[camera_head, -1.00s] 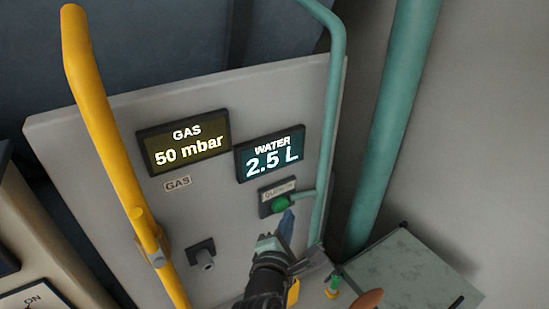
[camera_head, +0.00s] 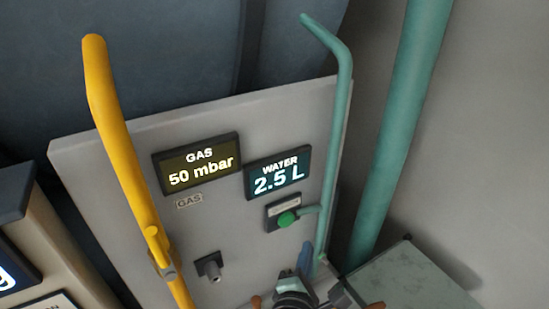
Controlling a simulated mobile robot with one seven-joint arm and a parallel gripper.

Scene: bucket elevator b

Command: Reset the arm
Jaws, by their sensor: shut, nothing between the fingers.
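My arm and gripper (camera_head: 298,284) are at the bottom of the head view, below the green button (camera_head: 287,219) on the grey panel. The gripper is seen from behind and partly cut off by the lower frame edge. It is shut with nothing visible in it. A blue part (camera_head: 304,257) shows at its upper end. The gripper is apart from the button.
The panel (camera_head: 235,240) carries a gas display (camera_head: 197,164) reading 50 mbar and a water display (camera_head: 278,174) reading 2.5 L. A yellow pipe (camera_head: 120,150) and a teal pipe (camera_head: 340,130) run along it. A grey-green box (camera_head: 420,283) stands at the lower right.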

